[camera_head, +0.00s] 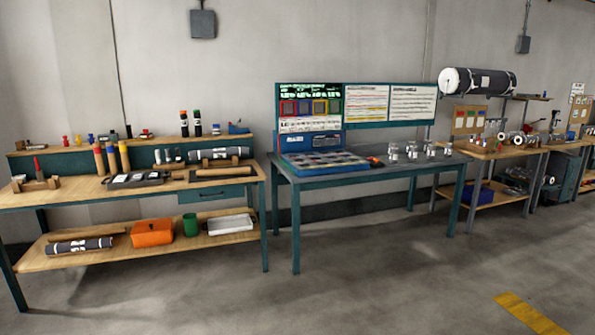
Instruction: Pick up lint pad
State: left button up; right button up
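I cannot pick out a lint pad with certainty at this distance. A small orange-red and dark item (375,161) lies on the teal middle table (345,176), right of a blue tray-like case (322,161); what it is I cannot tell. Small items also stand on the left bench (210,181) and its back ledge, too small to name surely. Neither of my grippers shows in the head view.
Under the left bench, an orange box (152,233), a green cup (190,224), a white tray (229,225) and a dark roll (79,246) sit on the lower shelf. Several metal parts (413,151) stand on the middle table. The grey floor (370,275) in front is clear.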

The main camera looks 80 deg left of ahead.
aim_at(177, 176)
jog(key=u, duration=3.55)
jog(key=i, duration=2.65)
